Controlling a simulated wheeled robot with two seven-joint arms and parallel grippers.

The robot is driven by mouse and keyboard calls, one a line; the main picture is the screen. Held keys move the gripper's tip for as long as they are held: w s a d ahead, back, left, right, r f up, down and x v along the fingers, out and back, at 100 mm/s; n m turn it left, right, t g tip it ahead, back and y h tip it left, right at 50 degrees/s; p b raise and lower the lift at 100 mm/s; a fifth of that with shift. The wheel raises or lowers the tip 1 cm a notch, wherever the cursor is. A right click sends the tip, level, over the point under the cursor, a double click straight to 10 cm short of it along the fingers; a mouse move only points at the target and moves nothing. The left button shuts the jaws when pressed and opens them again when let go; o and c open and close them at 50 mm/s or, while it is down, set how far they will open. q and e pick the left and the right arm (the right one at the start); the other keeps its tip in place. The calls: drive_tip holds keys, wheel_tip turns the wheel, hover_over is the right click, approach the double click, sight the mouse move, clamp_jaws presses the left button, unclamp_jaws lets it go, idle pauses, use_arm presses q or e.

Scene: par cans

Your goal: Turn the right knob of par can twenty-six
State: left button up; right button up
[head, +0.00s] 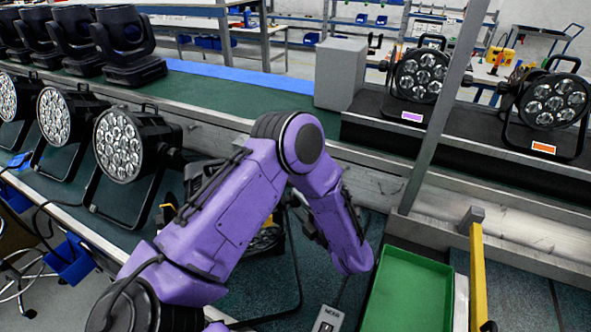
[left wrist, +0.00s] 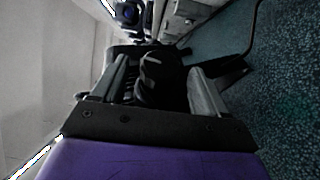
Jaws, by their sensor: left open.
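In the head view a par can (head: 268,238) stands on the green bench behind my left arm. Its dark body is mostly covered, and some lenses and part of its stand show. No number is readable on it. In the left wrist view my left gripper (left wrist: 160,78) is open, with a black rounded knob-like part (left wrist: 160,70) between its two grey fingers. I cannot tell whether the fingers touch it. In the head view my left gripper is mostly hidden by the forearm, near the par can. My right gripper is not in view.
Several other par cans (head: 122,146) stand at left. Two more (head: 418,76) with coloured labels sit on the raised shelf at right.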

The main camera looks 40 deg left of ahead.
sight(295, 198)
use_arm(q)
drive_tip(key=shift+w+a, duration=0.2)
drive_tip(key=shift+a, duration=0.55)
drive_tip(key=shift+w+a, duration=0.15)
drive_tip(key=shift+a, duration=0.6)
drive_tip(key=c, duration=1)
drive_tip(key=shift+p, duration=0.3)
